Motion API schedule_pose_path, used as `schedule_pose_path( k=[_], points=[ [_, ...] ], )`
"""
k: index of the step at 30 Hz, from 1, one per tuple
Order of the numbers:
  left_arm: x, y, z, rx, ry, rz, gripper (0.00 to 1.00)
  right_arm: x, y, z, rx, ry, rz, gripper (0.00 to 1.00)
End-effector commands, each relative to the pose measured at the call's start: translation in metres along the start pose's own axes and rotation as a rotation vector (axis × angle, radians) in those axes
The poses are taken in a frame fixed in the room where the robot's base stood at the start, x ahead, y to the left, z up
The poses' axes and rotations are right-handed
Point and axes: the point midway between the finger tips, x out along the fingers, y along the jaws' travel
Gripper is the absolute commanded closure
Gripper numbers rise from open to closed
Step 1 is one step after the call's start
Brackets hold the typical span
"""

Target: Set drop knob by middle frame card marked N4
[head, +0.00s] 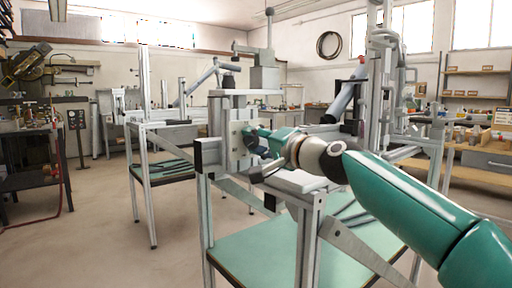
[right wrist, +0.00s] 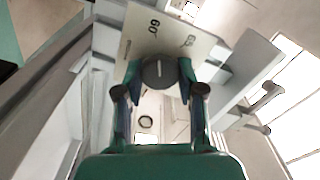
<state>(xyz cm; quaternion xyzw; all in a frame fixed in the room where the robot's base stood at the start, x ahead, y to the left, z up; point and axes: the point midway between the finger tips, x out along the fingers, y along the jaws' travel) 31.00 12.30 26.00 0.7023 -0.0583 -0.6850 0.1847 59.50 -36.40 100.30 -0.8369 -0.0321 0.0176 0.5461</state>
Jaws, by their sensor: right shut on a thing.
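The drop knob (right wrist: 158,72) is a dark round knob with a pale pointer line, on a pale plate (right wrist: 138,32) printed with "60°" on its left part and another marking to the right. My right gripper (right wrist: 160,86) is shut on the knob, one finger on each side. In the head view the right gripper (head: 258,140) is at the plate (head: 237,145) on the near frame's post and hides most of the knob. I cannot make out a card marked N4. My left gripper is not in view.
The near frame (head: 205,225) has aluminium posts and a green lower shelf (head: 258,252). A lever fixture (head: 264,78) stands on top. Another frame (head: 150,215) stands behind on the left. Tall uprights rise at the right. Open floor (head: 90,235) lies on the left.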

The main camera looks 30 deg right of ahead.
Motion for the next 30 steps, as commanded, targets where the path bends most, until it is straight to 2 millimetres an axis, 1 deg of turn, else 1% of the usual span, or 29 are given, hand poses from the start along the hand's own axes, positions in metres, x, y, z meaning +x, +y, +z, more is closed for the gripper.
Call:
schedule_pose_path(
  k=[1, 9, 23, 24, 26, 27, 28, 30],
  points=[
    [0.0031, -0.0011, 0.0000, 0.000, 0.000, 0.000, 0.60, 0.0023, 0.0069, 0.0069, -0.027, -0.019, 0.012, 0.97],
    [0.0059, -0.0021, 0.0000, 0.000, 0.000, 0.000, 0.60, 0.0026, 0.0064, 0.0065, -0.113, -0.019, 0.012, 0.96],
    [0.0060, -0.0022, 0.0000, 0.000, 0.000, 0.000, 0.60, 0.0025, 0.0060, 0.0060, -0.127, -0.019, 0.012, 0.96],
    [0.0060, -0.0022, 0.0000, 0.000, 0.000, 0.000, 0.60, 0.0025, 0.0060, 0.0059, -0.127, -0.019, 0.012, 0.58],
    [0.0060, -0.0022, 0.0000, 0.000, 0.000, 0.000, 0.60, 0.0025, 0.0061, 0.0060, -0.127, -0.019, 0.012, 0.48],
    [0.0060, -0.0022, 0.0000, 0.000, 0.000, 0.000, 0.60, 0.0024, 0.0057, 0.0056, -0.126, -0.018, 0.011, 0.42],
    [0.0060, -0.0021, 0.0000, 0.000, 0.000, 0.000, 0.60, 0.0022, 0.0053, 0.0053, -0.126, -0.017, 0.011, 0.38],
    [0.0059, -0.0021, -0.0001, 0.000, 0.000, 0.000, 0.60, 0.0018, 0.0044, 0.0044, -0.126, -0.014, 0.009, 0.38]
  ],
)
